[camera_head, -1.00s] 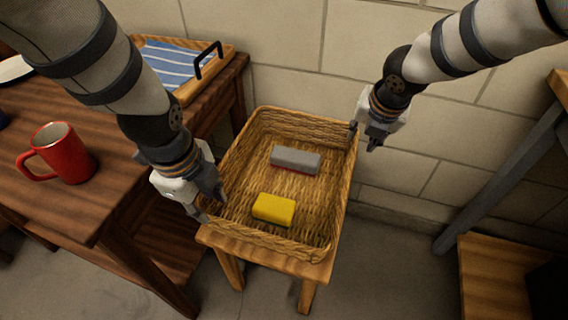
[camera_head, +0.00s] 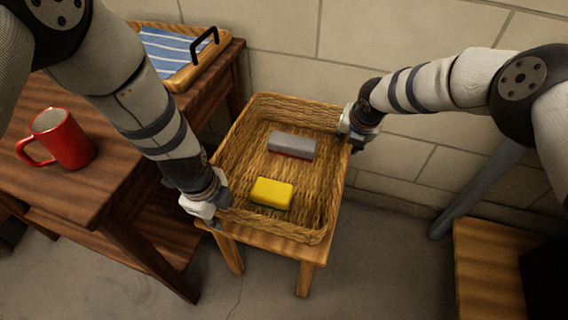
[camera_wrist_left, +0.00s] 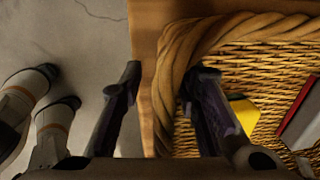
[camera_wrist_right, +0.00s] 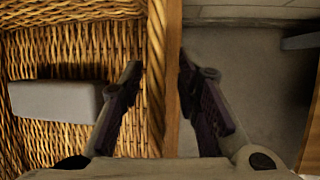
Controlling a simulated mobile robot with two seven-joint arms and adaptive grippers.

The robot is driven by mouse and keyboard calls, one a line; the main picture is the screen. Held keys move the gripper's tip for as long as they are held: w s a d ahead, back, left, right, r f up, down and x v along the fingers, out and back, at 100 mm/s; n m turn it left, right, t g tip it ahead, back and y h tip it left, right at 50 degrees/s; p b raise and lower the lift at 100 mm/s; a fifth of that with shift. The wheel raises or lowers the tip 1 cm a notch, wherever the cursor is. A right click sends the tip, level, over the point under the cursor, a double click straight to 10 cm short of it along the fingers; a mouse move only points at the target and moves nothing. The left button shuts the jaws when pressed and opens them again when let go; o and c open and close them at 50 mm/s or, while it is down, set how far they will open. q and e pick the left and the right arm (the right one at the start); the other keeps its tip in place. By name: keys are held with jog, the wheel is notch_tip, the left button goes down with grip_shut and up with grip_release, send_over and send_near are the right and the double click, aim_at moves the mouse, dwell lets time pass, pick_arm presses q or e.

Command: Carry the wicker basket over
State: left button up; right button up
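The wicker basket (camera_head: 290,108) stands upright on a small wooden stool (camera_head: 306,275). It holds a yellow block (camera_head: 271,193) and a grey block with a red underside (camera_head: 291,145). My left gripper (camera_head: 210,212) is at the basket's left rim. In the left wrist view its open fingers (camera_wrist_left: 166,76) straddle the rim (camera_wrist_left: 172,60), one inside and one outside. My right gripper (camera_head: 355,140) is at the right rim. In the right wrist view its open fingers (camera_wrist_right: 160,65) straddle that rim (camera_wrist_right: 156,50). Contact with the wicker cannot be made out.
A dark wooden table (camera_head: 85,190) at the left carries a red mug (camera_head: 66,140) and a tray (camera_head: 195,75) with a striped cloth. A block wall (camera_head: 290,50) is behind the stool. Another wooden surface (camera_head: 490,260) is at the lower right. Bare floor (camera_head: 390,270) lies between.

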pick_arm(q)
jog(key=shift+f, duration=0.2)
pick_arm(e)
jog(key=shift+f, duration=0.2)
pick_arm(q)
grip_shut()
pick_arm(e)
grip_shut()
jog(key=shift+w, duration=0.1)
